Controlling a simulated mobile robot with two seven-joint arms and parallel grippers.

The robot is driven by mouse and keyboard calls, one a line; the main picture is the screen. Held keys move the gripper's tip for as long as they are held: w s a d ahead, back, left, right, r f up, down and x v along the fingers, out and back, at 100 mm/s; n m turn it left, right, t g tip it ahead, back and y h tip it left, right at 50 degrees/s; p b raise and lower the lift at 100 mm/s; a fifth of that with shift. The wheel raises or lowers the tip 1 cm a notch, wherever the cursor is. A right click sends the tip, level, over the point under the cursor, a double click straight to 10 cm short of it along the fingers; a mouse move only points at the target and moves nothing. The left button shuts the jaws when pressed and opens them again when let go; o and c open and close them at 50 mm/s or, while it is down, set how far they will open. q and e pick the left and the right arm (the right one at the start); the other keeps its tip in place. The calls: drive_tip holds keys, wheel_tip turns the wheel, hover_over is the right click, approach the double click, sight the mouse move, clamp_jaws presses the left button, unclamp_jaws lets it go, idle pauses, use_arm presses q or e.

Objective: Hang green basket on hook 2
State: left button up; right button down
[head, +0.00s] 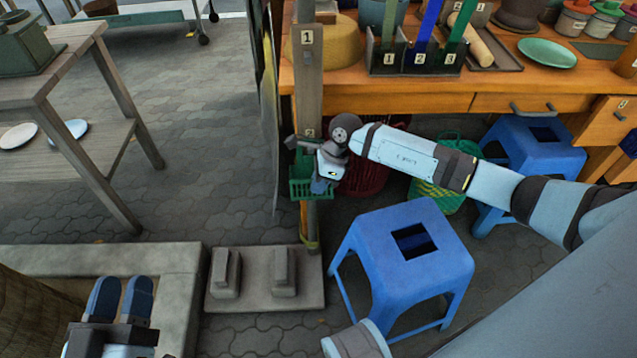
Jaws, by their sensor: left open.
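The small green basket (300,180) is in the middle of the head view, against the wooden post (309,85). A plate marked 1 is high on the post, and a plate marked 2 (309,131) is lower, just above the basket. My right gripper (320,186) is at the basket, its blue fingers overlapping the basket's right side. Whether they are shut on it, and whether the basket is on the hook, I cannot tell; the wrist hides part of this. My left gripper (121,286) is open and empty at the bottom left, far from the basket.
A blue stool (405,250) stands right of the post, with another blue stool (535,150) behind. Red and green larger baskets (440,198) sit under the orange workbench (420,103). A stone slab (262,296) lies at the post's foot.

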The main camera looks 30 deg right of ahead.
idle(0.3)
drive_tip(key=c, duration=1.2)
unclamp_jaws()
drive_tip(key=shift+c, duration=0.2)
drive_tip(key=shift+r, duration=0.1)
use_arm(q)
drive_tip(key=f+p, duration=0.1)
drive_tip(key=a+y+p, duration=0.1)
drive_tip(key=f+g+p, duration=0.1)
drive_tip(key=shift+w+a+f+y+p, duration=0.1)
drive_tip(key=shift+a+f+y+p, duration=0.1)
drive_tip(key=shift+f+y+p, duration=0.1)
use_arm(e)
drive_tip(key=v, duration=1.3)
drive_tip(key=shift+r, duration=0.3)
